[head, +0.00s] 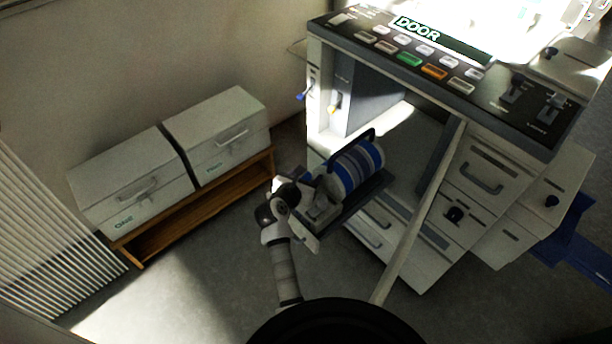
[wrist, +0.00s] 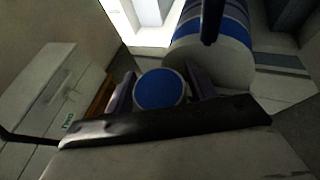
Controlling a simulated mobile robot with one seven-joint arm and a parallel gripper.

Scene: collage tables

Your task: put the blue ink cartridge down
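In the wrist view, a round blue end face with a pale rim, which I take for the blue ink cartridge (wrist: 160,89), sits between the two dark fingers of my gripper (wrist: 162,84). The fingers lie against it on both sides, so the gripper looks shut on it. The rest of its body is hidden behind the face. In the head view my gripper (head: 318,207) is at the left front of a large blue-and-white striped drum (head: 356,166). The cartridge cannot be made out clearly there.
The drum, with a dark handle, stands on a tray of the machine, close beyond my gripper. The machine's control panel (head: 430,62) overhangs at the upper right, with drawers below. Two white boxes (head: 132,185) (head: 216,132) stand on a low wooden bench (head: 190,217) at left. The floor between is clear.

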